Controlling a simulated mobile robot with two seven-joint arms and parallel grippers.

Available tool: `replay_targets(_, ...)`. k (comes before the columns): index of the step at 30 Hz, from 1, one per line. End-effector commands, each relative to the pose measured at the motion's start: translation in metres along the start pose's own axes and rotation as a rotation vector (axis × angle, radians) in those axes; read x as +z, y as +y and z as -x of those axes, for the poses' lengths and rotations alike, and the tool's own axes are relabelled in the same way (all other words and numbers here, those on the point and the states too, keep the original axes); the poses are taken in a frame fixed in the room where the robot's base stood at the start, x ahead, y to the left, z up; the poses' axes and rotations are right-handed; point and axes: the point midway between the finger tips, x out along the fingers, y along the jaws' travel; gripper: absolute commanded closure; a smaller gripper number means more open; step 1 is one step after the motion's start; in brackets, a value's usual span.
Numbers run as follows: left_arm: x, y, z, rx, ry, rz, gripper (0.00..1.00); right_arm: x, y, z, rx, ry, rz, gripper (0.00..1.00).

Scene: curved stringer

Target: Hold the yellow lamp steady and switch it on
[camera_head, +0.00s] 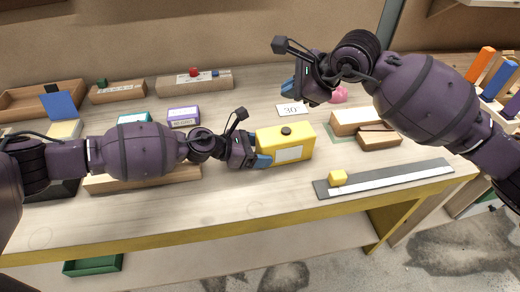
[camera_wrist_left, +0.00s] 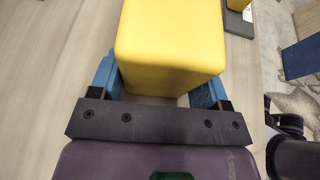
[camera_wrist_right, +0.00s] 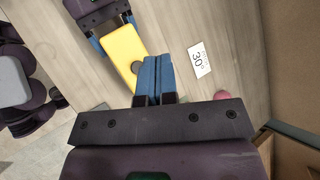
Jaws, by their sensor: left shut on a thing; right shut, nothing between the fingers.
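The yellow lamp (camera_head: 300,138) is a box with a dark round knob (camera_head: 286,131) on top and a pale label on its front face. It rests on the workbench. My left gripper (camera_head: 262,161) is shut on the lamp's left end; the left wrist view shows the yellow body (camera_wrist_left: 170,45) between the two blue fingers. My right gripper (camera_head: 288,88) is shut and empty, up behind the lamp and apart from it. In the right wrist view its closed fingers (camera_wrist_right: 154,78) lie in front of the lamp (camera_wrist_right: 120,52) and partly cover it near the knob (camera_wrist_right: 137,68).
A card reading 30 (camera_head: 291,110) lies behind the lamp, with a pink object (camera_head: 339,95) nearby. Wooden blocks (camera_head: 358,122) stand to the right. A grey ruler-like strip (camera_head: 400,178) with a small yellow cube (camera_head: 338,178) lies front right. The bench front before the lamp is clear.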

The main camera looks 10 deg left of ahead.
Motion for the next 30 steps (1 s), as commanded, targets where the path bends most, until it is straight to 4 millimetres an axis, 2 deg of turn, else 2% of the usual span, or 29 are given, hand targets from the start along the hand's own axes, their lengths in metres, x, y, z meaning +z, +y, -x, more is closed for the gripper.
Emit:
replay_targets(8,0.0,0.0,0.0,0.0,0.0,0.001,0.73,0.0,0.0,-0.005,-0.018,-0.02,0.067,1.0)
replay_targets(30,0.0,0.0,0.0,0.0,0.0,0.001,0.73,-0.04,0.035,-0.06,-0.017,-0.019,0.063,1.0)
